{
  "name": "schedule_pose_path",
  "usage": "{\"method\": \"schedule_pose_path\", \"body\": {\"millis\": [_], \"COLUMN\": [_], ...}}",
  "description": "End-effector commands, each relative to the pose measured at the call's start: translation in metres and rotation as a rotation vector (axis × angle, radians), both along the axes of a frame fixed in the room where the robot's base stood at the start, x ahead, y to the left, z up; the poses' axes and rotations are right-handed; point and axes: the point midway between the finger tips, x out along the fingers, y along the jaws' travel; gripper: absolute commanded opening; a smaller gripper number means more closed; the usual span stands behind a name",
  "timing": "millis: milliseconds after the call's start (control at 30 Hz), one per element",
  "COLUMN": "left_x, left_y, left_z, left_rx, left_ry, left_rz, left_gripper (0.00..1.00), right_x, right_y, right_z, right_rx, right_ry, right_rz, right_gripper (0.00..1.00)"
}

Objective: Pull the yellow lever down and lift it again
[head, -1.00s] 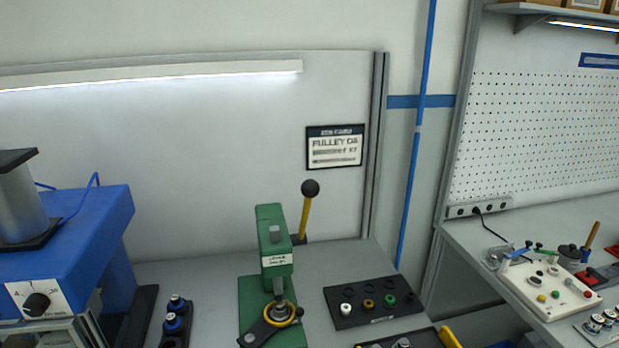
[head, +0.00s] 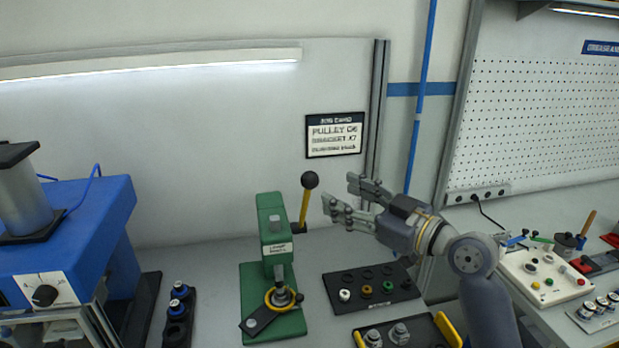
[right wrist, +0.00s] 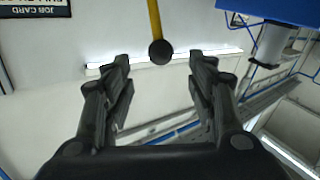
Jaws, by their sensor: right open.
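The yellow lever (head: 304,208) stands upright with a slight tilt at the right side of the green press (head: 272,235). Its black ball knob (head: 310,180) is at the top. In the right wrist view the lever (right wrist: 154,18) comes in from the top edge, and its knob (right wrist: 161,52) lies between and beyond the fingers. My right gripper (head: 340,199) is open and empty, just right of the lever at about knob height, fingers pointing left toward it. It also shows in the right wrist view (right wrist: 160,78). My left gripper is not in view.
A black tray (head: 340,300) with small coloured parts lies right of the press, and another tray (head: 440,338) with yellow handles is in front. A blue machine (head: 95,215) stands at the left. A job card (head: 335,135) hangs behind.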

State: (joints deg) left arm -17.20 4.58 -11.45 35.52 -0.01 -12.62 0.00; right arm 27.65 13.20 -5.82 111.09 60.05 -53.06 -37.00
Motion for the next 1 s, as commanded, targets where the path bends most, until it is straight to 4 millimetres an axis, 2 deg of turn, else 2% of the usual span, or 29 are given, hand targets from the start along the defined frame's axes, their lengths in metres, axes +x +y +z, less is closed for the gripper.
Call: {"method": "schedule_pose_path", "body": {"millis": [200,400,633,967,1000], "left_x": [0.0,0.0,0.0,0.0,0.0], "left_y": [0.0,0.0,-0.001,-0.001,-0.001], "left_z": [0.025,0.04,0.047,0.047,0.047], "left_rx": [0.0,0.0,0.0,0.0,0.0], "left_ry": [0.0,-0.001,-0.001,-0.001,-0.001], "left_rz": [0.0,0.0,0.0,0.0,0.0], "left_gripper": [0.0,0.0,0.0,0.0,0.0], "right_x": [0.028,0.053,0.067,0.07,0.07], "right_y": [0.03,0.055,0.068,0.07,0.07], "right_z": [0.005,0.003,0.0,-0.001,-0.001], "right_rx": [0.004,0.002,0.0,-0.002,-0.002], "right_ry": [0.006,0.007,0.004,0.003,0.003], "right_rz": [0.002,0.002,0.0,-0.001,-0.001], "right_gripper": [0.52,0.52,0.52,0.52,0.45]}}
